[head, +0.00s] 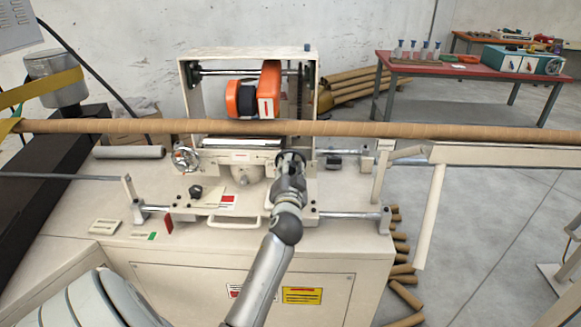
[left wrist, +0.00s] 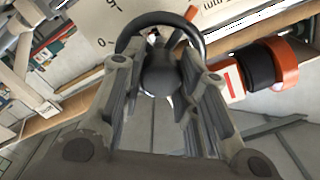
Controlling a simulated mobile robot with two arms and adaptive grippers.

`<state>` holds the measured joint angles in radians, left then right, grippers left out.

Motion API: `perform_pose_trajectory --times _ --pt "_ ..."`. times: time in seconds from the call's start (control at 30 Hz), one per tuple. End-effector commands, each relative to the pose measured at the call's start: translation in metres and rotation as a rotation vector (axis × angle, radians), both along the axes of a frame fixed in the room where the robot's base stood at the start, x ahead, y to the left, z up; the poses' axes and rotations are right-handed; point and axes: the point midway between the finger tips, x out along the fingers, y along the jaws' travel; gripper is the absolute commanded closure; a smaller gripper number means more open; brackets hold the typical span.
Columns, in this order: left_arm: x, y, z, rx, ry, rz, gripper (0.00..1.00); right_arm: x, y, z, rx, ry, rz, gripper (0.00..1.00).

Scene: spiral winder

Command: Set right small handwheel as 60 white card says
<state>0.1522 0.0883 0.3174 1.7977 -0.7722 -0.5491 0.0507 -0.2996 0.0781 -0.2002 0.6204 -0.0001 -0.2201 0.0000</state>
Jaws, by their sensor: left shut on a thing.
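The right small handwheel (head: 291,156) is on the right front of the winder's carriage. My left gripper (head: 289,174) is at it, its arm rising from below. In the left wrist view the handwheel's dark rim (left wrist: 150,18) and round hub show between the fingers of my left gripper (left wrist: 165,72), which is shut on the wheel. Behind it is a pale dial plate (left wrist: 103,20) marked 0 and 5; the rest of the scale is partly hidden. A white card with a red patch (head: 228,199) lies left of the gripper; its writing is too small to read. My right gripper is out of view.
A second handwheel (head: 185,158) sits at the carriage's left. A long brown tube (head: 420,131) crosses above, behind my gripper. An orange winding head (head: 269,90) stands in the frame over it. A red table (head: 450,67) is at the back right.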

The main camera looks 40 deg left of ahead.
Motion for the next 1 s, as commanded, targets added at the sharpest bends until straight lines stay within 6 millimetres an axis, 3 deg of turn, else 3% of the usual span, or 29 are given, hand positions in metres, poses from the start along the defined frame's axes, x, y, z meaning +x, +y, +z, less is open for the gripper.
perform_pose_trajectory --times 0.67,0.7,0.83,1.0 --pt "0.0002 -0.0004 -0.0005 0.054 0.045 0.0 0.95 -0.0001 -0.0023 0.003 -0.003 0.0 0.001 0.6" --pt "0.0002 -0.0004 -0.0005 0.054 0.045 0.0 0.68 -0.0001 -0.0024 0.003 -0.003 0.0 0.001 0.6" --pt "0.0002 -0.0004 -0.0003 0.053 0.044 0.0 0.51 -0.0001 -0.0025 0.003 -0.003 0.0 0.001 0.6" --pt "0.0002 -0.0004 -0.0003 0.052 0.044 0.0 0.5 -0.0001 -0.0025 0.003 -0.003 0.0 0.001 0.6"
